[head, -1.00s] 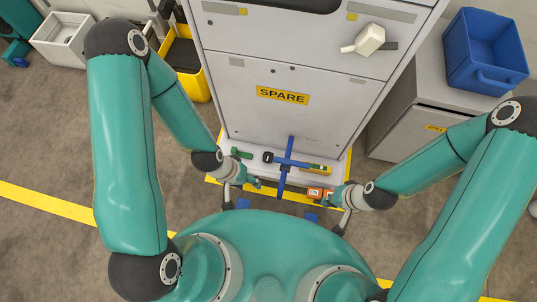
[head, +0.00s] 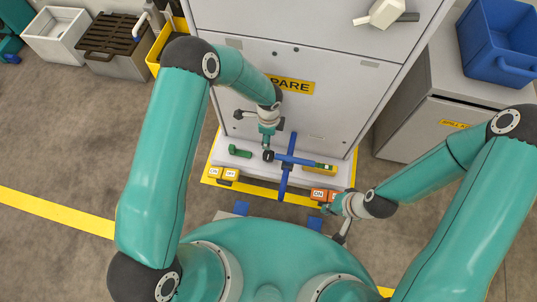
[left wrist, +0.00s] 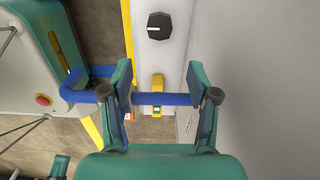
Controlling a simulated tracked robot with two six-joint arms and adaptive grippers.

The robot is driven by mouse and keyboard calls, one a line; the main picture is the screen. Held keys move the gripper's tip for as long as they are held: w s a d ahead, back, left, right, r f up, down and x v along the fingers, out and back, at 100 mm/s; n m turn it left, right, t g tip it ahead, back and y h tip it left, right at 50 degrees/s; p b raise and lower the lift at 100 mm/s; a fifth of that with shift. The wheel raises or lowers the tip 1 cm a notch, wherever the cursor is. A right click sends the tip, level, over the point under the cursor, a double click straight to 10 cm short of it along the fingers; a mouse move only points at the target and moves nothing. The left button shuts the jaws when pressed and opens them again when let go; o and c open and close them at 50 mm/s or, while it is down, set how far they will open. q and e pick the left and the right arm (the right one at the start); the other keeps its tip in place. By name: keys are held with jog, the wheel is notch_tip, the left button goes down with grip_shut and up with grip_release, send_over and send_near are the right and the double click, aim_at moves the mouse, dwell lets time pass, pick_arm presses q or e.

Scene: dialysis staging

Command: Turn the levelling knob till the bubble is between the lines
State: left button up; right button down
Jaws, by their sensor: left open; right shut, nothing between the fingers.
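The black levelling knob (head: 267,155) is on the white ledge at the foot of the cabinet. It also shows in the left wrist view (left wrist: 160,26), with a pale pointer line. A yellow level (head: 325,167) with a green part lies to its right; it shows in the left wrist view (left wrist: 157,84), where its bubble is too small to read. My left gripper (head: 266,137) is open just above the knob in the head view. In the left wrist view its spread fingers (left wrist: 160,76) hold nothing, with the knob beyond them. My right gripper (head: 331,208) is shut and empty.
A blue bar (head: 286,178) stands out from the ledge between knob and level, and crosses the left wrist view. An orange ON block (head: 319,195) is close to the right gripper. A green handle (head: 240,151) and a yellow labelled box (head: 222,174) are left of the knob.

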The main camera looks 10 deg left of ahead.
aim_at(269, 154)
pick_arm(q)
notch_tip(269, 154, down, 15)
jog(key=b, duration=0.4)
jog(key=shift+r, duration=0.1)
jog(key=c, duration=0.9)
jog(key=n+b, duration=0.3)
jog(key=n, duration=0.1)
jog(key=shift+d+n+b, duration=0.1)
jog(key=shift+n+b, duration=1.3)
jog(key=shift+n, duration=0.5)
jog(key=o, duration=0.9)
